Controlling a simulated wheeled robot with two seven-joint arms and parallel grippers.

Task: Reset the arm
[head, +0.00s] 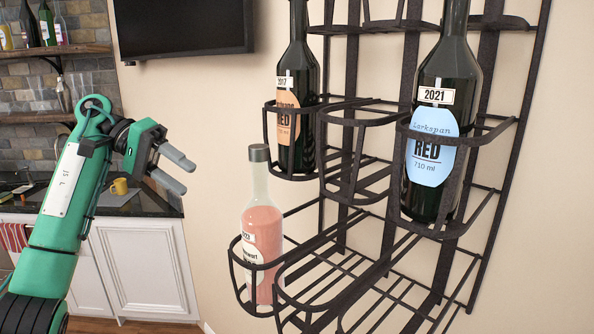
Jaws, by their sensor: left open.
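My left arm comes up from the lower left, green with a black wrist. My left gripper (176,171) points to the right, its two grey fingers apart and empty. It hangs in the air to the left of the wall rack, clear of the bottles. My right gripper is out of view.
A black wire rack (327,150) on the wall holds a pink bottle (262,225), a dark 2017 bottle (299,75) and a dark 2021 bottle (440,110). Behind are a counter (140,203) with a yellow mug (119,186), a shelf (60,50) and a screen (182,25).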

